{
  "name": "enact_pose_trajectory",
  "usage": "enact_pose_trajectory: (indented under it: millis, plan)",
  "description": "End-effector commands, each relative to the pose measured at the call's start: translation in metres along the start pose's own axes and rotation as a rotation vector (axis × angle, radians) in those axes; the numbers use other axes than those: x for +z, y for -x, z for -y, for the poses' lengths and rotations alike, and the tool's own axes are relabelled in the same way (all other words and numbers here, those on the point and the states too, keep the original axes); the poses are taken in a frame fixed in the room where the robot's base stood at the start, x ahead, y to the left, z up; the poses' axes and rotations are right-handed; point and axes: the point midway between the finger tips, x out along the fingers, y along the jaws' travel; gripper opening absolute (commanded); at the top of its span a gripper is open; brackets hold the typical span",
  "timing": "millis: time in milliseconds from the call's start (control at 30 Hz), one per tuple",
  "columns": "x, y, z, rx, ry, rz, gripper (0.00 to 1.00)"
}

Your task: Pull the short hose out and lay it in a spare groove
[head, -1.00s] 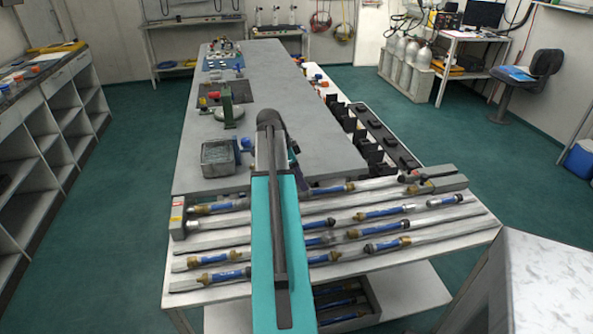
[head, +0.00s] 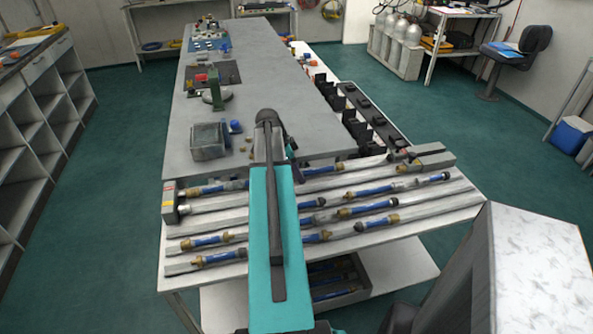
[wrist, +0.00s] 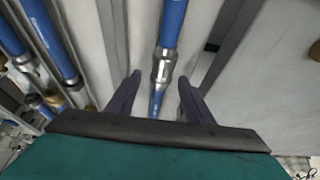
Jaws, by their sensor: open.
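In the wrist view my gripper (wrist: 160,80) is open. Its two dark fingers stand either side of a blue hose with a silver fitting (wrist: 163,68), apart from it as far as I can tell. Several blue hoses with brass or dark ends lie in the grooved rack (head: 455,205) in the head view, such as one at the front right (head: 377,222) and one at the front left (head: 219,258). I cannot tell which is the short hose. Bare grey stretches of groove show between hoses.
Grey end blocks stand at the rack's left (head: 169,205) and right back (head: 430,158). A bin of hoses (head: 345,285) sits on the shelf below. A wire basket (head: 208,142) stands on the bench behind. A pale box (head: 535,265) stands at the right front.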

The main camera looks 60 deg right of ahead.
Motion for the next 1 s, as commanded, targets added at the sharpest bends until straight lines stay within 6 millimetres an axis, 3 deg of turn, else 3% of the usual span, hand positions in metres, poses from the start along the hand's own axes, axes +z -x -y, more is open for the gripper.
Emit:
enact_pose_trajectory:
  millis: [67, 333, 1000]
  plan:
    - [-0.0002, 0.0001, 0.0, 0.0, 0.0, 0.0, 0.46]
    - [-0.0005, 0.0001, -0.0003, 0.001, -0.001, 0.0, 0.0]
    - [-0.0101, -0.004, -0.0009, 0.003, -0.003, -0.001, 0.0]
